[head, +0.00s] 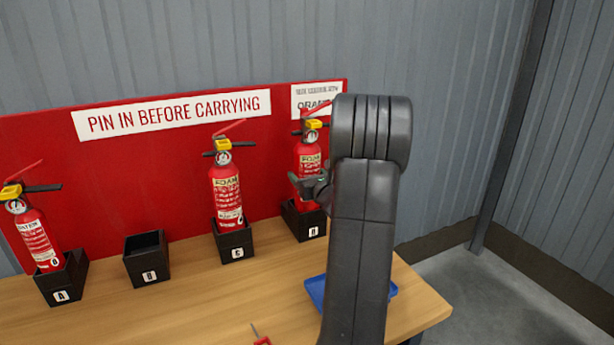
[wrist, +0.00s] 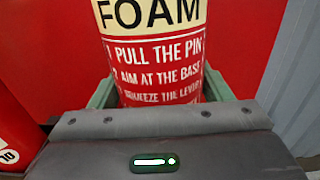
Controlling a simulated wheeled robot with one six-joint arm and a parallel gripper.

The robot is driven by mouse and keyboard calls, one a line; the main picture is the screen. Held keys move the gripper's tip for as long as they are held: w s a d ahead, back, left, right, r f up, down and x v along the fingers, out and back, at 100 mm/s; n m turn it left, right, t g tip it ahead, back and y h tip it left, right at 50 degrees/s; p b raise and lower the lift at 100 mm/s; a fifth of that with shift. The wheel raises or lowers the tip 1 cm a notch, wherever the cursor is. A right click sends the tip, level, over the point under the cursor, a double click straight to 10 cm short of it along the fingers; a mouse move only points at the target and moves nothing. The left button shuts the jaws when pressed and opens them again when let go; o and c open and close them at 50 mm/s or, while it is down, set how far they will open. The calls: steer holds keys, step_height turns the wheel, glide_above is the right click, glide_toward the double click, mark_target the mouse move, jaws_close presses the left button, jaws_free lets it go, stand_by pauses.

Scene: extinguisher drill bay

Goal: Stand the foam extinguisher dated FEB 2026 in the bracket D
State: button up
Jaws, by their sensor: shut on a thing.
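My gripper (head: 316,187) is shut on a red foam extinguisher (head: 309,160) at the right end of the row. In the wrist view its cream FOAM label and white instructions show on the extinguisher (wrist: 155,50), between my greenish fingers. It is upright, with its lower end in or right over the rightmost bracket (head: 305,222), a black box whose small letter looks like D. I cannot tell whether it rests on the bottom. My arm covers part of its right side. No date is readable.
Another foam extinguisher (head: 226,190) stands in bracket C (head: 235,243). An extinguisher (head: 36,235) leans in bracket A (head: 62,280). The box between them (head: 147,260) is empty. A blue tray (head: 316,290) lies partly behind my arm. A small red item (head: 262,341) lies at the front.

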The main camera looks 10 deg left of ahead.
steer(key=shift+f+b, duration=0.5)
steer(key=shift+b, duration=0.4)
stand_by(0.4)
stand_by(0.4)
steer(key=o, duration=1.5)
steer(key=shift+s, duration=0.1)
steer(key=shift+o, duration=0.2)
steer(key=v, duration=1.3)
steer(key=shift+s+d+b, duration=0.3)
steer(key=shift+b, duration=0.05)
steer(key=shift+w+a+f, duration=0.1)
steer(key=shift+w+f, duration=0.05)
